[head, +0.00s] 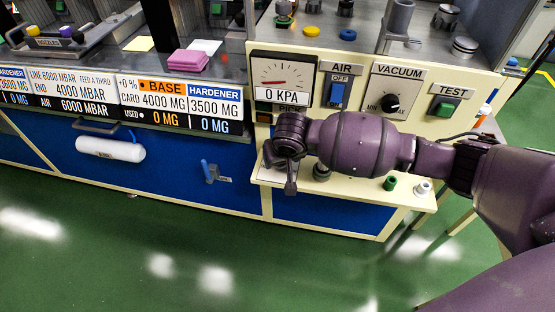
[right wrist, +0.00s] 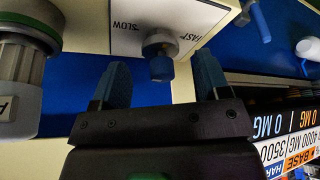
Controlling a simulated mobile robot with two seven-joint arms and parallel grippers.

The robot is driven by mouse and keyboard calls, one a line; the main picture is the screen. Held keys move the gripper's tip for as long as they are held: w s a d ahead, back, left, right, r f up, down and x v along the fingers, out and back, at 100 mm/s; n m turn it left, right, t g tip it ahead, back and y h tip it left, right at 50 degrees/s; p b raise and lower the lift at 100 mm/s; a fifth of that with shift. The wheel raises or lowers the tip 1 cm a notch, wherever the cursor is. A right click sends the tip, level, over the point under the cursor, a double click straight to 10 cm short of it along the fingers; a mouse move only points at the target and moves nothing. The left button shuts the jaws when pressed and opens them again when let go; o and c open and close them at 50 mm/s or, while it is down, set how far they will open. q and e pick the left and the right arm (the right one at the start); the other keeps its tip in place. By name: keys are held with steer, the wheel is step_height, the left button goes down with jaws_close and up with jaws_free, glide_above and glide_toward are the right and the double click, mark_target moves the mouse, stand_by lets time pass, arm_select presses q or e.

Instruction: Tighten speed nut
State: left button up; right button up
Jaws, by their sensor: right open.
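My right gripper (right wrist: 163,78) is open, with one blue-grey finger on each side of the knob. I see a gap between the knob and the fingers. In the head view my right gripper (head: 288,176) is over the left end of the cream ledge, and the hand hides the nut. My left gripper is not in view.
A large grey and green fitting (right wrist: 22,75) stands left of the fingers in the wrist view. The ledge (head: 345,195) also carries a green piece (head: 389,183) and a white piece (head: 423,188). The panel above holds a gauge (head: 283,75), AIR switch (head: 337,93) and VACUUM knob (head: 390,103).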

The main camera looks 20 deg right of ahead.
steer(key=shift+x, duration=1.05)
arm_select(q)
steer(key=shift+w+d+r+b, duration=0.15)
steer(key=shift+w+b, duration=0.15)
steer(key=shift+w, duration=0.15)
arm_select(e)
steer(key=shift+w+f, duration=0.1)
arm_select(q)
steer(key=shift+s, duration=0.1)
